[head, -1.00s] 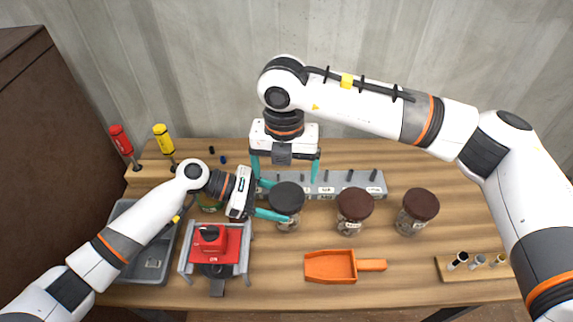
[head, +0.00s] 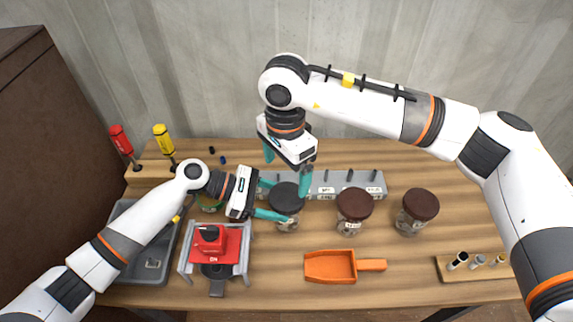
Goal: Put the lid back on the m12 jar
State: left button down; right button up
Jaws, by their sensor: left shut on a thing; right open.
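A glass jar (head: 289,225) with a black lid (head: 286,195) stands at the middle of the table. Its label is too small to read, so I cannot tell whether it is the m12 jar. My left gripper (head: 268,199) comes from the left and is shut on this jar, with teal fingers at its near and far sides. The lid sits over the jar's mouth; I cannot tell whether it is seated. My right gripper (head: 287,169) is open and empty above and just behind the lid, pointing down. One of its fingers overlaps the lid's far edge in the picture.
Two jars with brown lids (head: 354,204) (head: 420,204) stand to the right. A grey labelled rack (head: 345,190) is behind. An orange scoop (head: 330,266) lies in front, and a red device (head: 220,243) and grey tray (head: 150,264) are at left. Table between scoop and small-cylinder block (head: 485,272) is clear.

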aim_at(287, 196)
jog(key=n, duration=1)
jog(key=shift+n, duration=0.4)
jog(key=n, duration=0.4)
jog(key=shift+f, duration=3.95)
jog(key=c, duration=1)
jog(key=m, duration=0.5)
jog(key=shift+m, duration=0.3)
jog(key=shift+c, duration=0.3)
